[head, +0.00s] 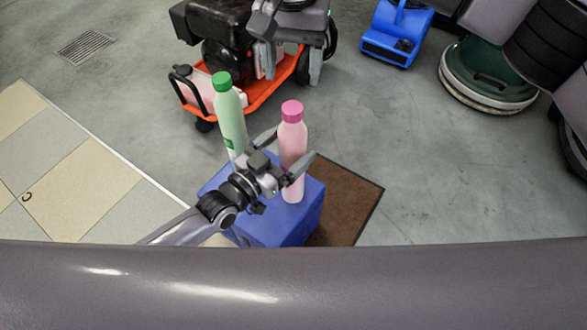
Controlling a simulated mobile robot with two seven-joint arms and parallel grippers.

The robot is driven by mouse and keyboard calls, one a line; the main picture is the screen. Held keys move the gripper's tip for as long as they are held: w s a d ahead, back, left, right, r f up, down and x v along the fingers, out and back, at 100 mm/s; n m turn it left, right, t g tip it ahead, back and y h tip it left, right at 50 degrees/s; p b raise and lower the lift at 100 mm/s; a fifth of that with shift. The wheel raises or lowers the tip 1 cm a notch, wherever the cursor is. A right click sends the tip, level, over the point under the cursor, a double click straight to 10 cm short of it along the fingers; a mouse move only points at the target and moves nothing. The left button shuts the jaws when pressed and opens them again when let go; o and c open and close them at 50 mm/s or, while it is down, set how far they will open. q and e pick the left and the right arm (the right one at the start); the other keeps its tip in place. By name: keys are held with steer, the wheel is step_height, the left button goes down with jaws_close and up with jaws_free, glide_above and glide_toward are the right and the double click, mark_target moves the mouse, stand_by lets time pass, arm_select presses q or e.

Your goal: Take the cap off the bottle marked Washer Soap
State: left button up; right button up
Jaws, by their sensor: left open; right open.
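Two capped bottles stand upright on a blue box (305,222). The green bottle (231,118) has a green cap (221,81). The pink bottle (292,140) has a pink cap (292,111). I cannot read a marking on either, so I cannot tell which is Washer Soap. My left gripper (291,150) is open at the pink bottle, below its cap. One finger crosses in front of that bottle and the other shows at its left; I cannot tell whether they touch it. My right gripper (292,71) is open and empty near the top, above the pink cap in the picture.
A machine with an orange deck (262,98) stands behind the bottles. A blue blower (385,47) and a round green machine (485,72) are at the back right. A brown mat (352,190) lies beside the box.

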arm_select(q)
steer(key=shift+x, duration=1.55)
